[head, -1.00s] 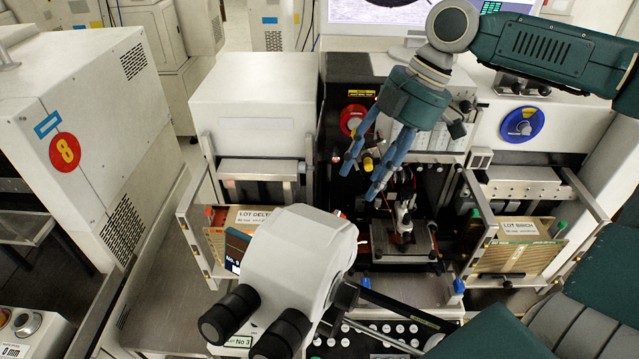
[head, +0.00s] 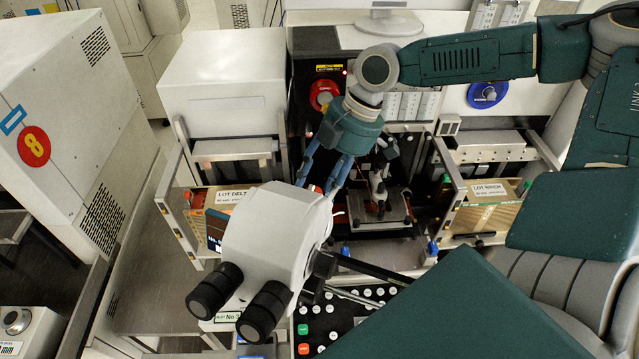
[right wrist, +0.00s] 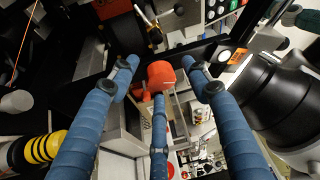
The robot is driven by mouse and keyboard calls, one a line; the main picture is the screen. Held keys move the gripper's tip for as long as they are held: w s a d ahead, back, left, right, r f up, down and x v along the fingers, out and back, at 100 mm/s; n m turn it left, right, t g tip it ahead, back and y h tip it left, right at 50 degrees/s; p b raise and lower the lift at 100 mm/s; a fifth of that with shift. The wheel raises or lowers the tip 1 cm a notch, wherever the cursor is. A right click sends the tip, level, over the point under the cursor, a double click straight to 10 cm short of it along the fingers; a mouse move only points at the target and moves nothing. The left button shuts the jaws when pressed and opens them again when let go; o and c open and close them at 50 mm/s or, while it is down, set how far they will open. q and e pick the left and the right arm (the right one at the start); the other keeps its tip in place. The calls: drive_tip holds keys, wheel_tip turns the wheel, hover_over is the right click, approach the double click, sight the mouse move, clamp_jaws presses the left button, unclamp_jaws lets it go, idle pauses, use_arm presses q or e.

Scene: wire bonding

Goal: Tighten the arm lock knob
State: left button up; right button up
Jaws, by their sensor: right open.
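A red knob (right wrist: 161,74) shows in the right wrist view, ahead of my right gripper's fingertips and between them. I take it to be the arm lock knob. In the head view, only a small bit of red shows behind the microscope head (head: 275,235). My right gripper (head: 320,184) reaches down from the upper right, with its blue fingers just behind the microscope head. Its fingers (right wrist: 159,88) are spread around the knob's outline, and I see no clear contact. My left gripper is not in view.
The black eyepieces (head: 240,300) point to the front left. A metal work stage (head: 385,212) stands right of my fingers. Lot Delta (head: 229,197) and Lot Birch (head: 488,190) magazines flank it. A button panel (head: 345,315) lies in front.

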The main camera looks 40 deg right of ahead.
drive_tip(key=shift+c, duration=0.5)
drive_tip(key=c, duration=1)
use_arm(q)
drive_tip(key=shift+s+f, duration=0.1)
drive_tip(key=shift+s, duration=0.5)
